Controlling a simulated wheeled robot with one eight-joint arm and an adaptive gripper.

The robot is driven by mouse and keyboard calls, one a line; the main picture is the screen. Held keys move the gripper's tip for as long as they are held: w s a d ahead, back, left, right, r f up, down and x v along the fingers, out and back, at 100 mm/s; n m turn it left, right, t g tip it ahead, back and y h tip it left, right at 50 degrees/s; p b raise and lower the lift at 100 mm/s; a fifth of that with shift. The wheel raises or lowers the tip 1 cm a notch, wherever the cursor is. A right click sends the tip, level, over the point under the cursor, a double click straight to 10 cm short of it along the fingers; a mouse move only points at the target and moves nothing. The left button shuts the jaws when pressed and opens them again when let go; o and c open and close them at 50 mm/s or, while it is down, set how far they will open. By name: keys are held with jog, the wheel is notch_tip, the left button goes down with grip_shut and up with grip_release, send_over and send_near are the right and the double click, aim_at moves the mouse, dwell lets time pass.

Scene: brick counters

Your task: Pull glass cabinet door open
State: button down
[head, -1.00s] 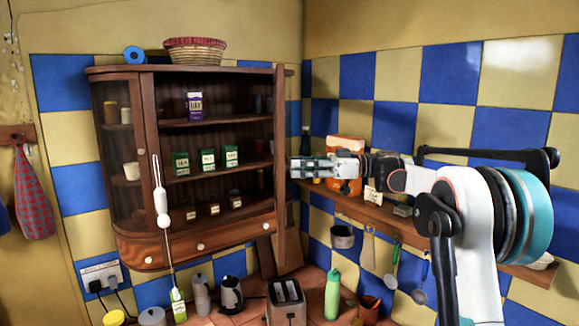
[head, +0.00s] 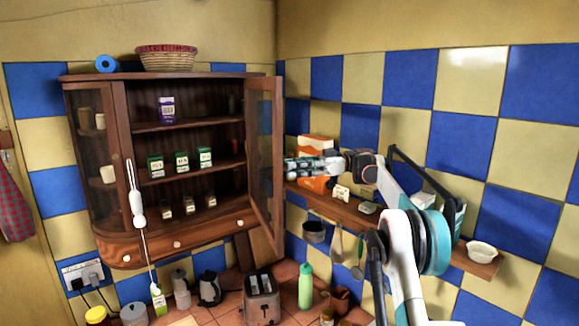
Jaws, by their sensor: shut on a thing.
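The wooden wall cabinet (head: 190,73) hangs at the left, its main front uncovered and its shelves showing. Its glass door (head: 265,150) stands swung out at the cabinet's right side, with the glass seen at a slant. My gripper (head: 290,166) is at the door's free outer edge, about mid-height, and is shut on it. The exact grip point on the frame or handle is too small to make out. My arm reaches in from the right.
Jars and boxes (head: 181,162) stand on the cabinet shelves. A basket (head: 166,58) sits on top. A wall shelf (head: 345,211) with an orange box (head: 316,150) runs behind my gripper. A toaster (head: 262,297) and a green bottle (head: 305,287) stand on the counter below.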

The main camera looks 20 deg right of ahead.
jog(key=shift+d, duration=0.35)
dwell(0.3)
jog(key=c, duration=1.4)
grip_release()
jog(key=shift+w, duration=0.15)
